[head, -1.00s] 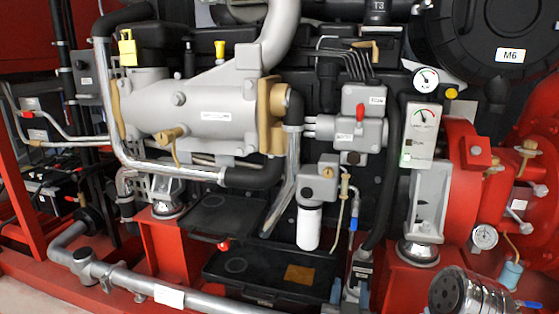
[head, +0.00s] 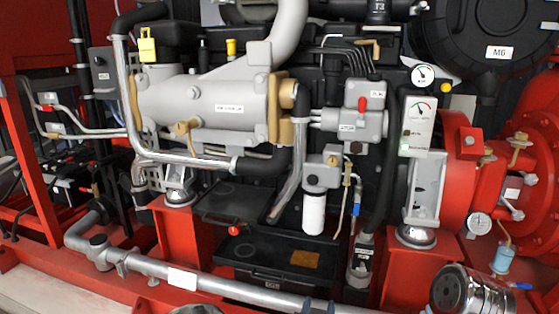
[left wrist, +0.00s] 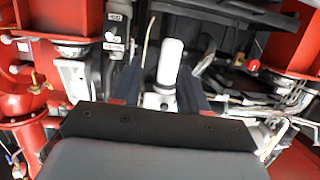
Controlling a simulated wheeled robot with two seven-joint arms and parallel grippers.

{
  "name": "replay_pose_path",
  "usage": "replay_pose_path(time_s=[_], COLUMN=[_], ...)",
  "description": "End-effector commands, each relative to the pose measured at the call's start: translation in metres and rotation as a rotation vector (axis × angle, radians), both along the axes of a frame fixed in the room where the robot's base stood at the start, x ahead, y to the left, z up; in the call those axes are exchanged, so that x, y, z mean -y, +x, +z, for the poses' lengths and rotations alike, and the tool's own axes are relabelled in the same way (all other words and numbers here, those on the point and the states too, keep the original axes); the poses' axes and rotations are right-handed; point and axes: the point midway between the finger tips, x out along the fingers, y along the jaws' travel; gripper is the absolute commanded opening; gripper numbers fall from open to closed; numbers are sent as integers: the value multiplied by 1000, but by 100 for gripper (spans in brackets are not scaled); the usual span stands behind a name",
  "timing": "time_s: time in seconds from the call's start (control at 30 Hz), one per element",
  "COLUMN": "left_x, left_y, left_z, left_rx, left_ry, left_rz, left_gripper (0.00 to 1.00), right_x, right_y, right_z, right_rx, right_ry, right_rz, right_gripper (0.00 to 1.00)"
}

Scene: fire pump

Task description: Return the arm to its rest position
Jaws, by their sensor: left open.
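My right gripper is not in view.
The grey heat exchanger (head: 205,105), pipes and gauges fill the fire pump ahead. A silver pipe (head: 220,285) runs low across the front. The red pump casing (head: 545,170) and a perforated silver cylinder (head: 465,290) are at right. A black tray (head: 265,272) lies below the filter.

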Motion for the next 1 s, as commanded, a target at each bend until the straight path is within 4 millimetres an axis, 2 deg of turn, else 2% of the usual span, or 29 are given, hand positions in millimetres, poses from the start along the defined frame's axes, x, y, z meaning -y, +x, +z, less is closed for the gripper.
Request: replay_pose_path(time_s=[0.03,0.13,0.27,0.3,0.37,0.4,0.53,0.6,0.73,0.83,1.0], left_x=[-13,-38,-82,-99,-126,-142,-180,-191,-200,-201,-201], left_y=[5,9,5,-1,-17,-32,-88,-118,-159,-175,-184], left_z=[-18,-57,-122,-148,-186,-211,-270,-288,-305,-309,-310], left_rx=[-47,-151,-345,-427,-563,-658,-939,-1061,-1216,-1277,-1305], left_ry=[14,37,58,57,47,34,-48,-105,-202,-249,-271], left_rz=[14,33,64,77,94,105,124,125,120,114,108], left_gripper=[44,44,44,44,44,44,44,44,44,44,44], right_x=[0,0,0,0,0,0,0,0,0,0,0], right_y=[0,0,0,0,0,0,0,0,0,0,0], right_z=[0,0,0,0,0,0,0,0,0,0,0], right_rx=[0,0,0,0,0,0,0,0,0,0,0], right_ry=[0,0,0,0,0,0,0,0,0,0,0], right_rz=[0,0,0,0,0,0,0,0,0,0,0], right_gripper=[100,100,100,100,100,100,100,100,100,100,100])
